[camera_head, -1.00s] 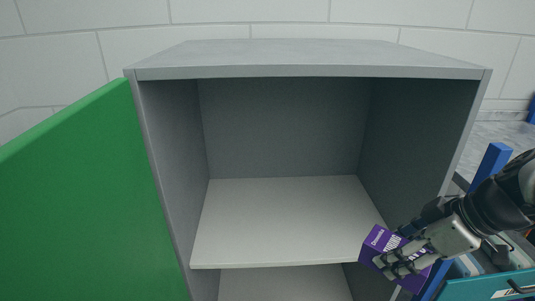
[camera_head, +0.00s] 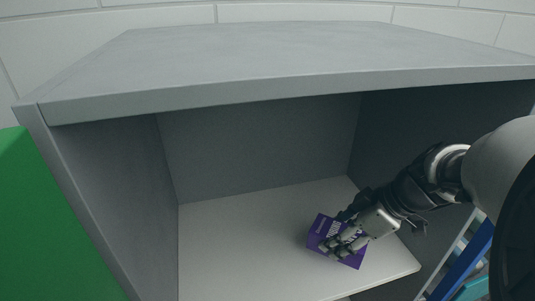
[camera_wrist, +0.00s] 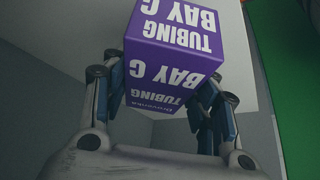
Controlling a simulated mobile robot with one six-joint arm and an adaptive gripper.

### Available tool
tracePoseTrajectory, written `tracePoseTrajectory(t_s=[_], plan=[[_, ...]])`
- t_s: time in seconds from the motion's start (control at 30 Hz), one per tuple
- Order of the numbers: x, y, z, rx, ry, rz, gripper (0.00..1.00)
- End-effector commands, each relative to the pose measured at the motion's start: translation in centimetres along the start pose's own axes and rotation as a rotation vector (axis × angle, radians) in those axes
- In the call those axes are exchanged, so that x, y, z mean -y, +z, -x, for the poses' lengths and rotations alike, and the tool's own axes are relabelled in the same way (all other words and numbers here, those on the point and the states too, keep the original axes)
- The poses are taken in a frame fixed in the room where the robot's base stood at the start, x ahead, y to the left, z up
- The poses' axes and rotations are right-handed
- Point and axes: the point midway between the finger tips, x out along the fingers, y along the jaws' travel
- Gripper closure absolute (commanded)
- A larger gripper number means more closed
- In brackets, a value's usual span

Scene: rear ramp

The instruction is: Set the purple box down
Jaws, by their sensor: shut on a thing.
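The purple box (camera_head: 324,229) has white lettering and is inside the grey cabinet, over the right part of its pale shelf (camera_head: 230,240). My gripper (camera_head: 342,242) is shut on the box, reaching in from the right. In the wrist view the purple box (camera_wrist: 172,50) sits between the two fingers (camera_wrist: 165,98), with "TUBING BAY C" printed on its faces. Whether its underside touches the shelf I cannot tell. My fingers hide part of the box in the head view.
The cabinet's top panel (camera_head: 290,60) is above my arm and its right wall (camera_head: 440,125) is close beside it. A green door (camera_head: 45,225) stands open at left. The shelf's left and middle are clear. Blue and teal parts (camera_head: 468,262) show at lower right.

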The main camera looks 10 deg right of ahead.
Motion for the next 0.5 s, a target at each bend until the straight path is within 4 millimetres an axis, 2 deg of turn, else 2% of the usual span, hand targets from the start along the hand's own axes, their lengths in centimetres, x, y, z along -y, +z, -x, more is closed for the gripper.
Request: tracePoseTrajectory(t_s=[0.27, 0.5], plan=[[0.1, 1.7, -3.0, 0.0, -0.003, -0.003, 0.76], [0.0, 1.8, -3.2, 0.0, 0.001, 0.0, 0.76]])
